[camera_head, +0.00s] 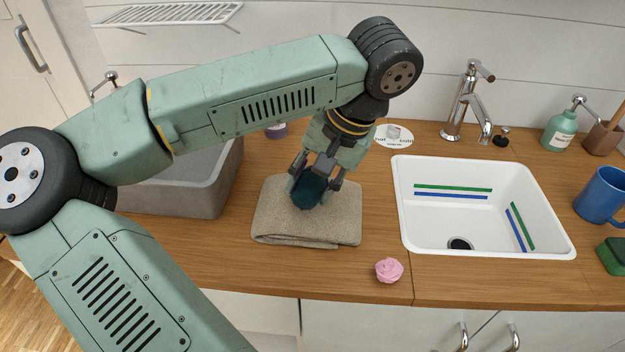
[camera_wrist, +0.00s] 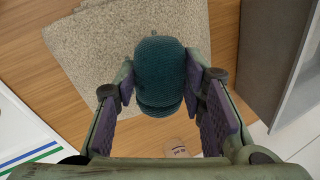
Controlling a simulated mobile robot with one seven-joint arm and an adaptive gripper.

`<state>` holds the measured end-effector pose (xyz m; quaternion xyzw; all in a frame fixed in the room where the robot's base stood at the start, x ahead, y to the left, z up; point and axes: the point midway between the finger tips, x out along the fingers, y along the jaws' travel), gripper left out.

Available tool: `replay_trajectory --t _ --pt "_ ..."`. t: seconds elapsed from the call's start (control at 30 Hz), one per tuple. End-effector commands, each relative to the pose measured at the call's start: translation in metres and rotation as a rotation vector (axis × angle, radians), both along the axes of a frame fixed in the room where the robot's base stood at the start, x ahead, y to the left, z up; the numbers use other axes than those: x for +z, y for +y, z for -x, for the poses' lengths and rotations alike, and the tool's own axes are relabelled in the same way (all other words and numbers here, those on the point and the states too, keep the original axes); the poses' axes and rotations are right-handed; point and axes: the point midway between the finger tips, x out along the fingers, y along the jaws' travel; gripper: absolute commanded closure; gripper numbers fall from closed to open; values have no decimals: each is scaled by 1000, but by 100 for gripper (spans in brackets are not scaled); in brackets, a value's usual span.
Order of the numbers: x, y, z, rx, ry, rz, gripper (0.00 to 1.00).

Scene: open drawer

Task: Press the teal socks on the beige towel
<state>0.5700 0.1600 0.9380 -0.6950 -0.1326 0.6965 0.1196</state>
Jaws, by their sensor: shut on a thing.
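The teal socks (camera_head: 307,190) are a dark rolled bundle between the fingers of my gripper (camera_head: 317,186). In the wrist view the socks (camera_wrist: 160,75) show a ribbed knit, with a finger pad of my gripper (camera_wrist: 165,95) on each side. My gripper is shut on them. The beige towel (camera_head: 335,225) lies folded on the wooden counter, and the socks are over its upper middle part. The towel (camera_wrist: 95,50) also shows behind the socks in the wrist view. I cannot tell whether the socks touch the towel.
A white sink (camera_head: 560,235) with blue and green stripes is to the right. A grey basin (camera_head: 215,195) is left of the towel, partly behind my arm. A pink crumpled item (camera_head: 389,270) lies near the front edge. A blue mug (camera_head: 600,195) and green sponge (camera_head: 612,255) are far right.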

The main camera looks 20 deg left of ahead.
Motion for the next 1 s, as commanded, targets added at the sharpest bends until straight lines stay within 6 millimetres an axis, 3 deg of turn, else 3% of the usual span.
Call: replay_trajectory --t 1.0 --pt "-14 0 0 0 0 0 91"
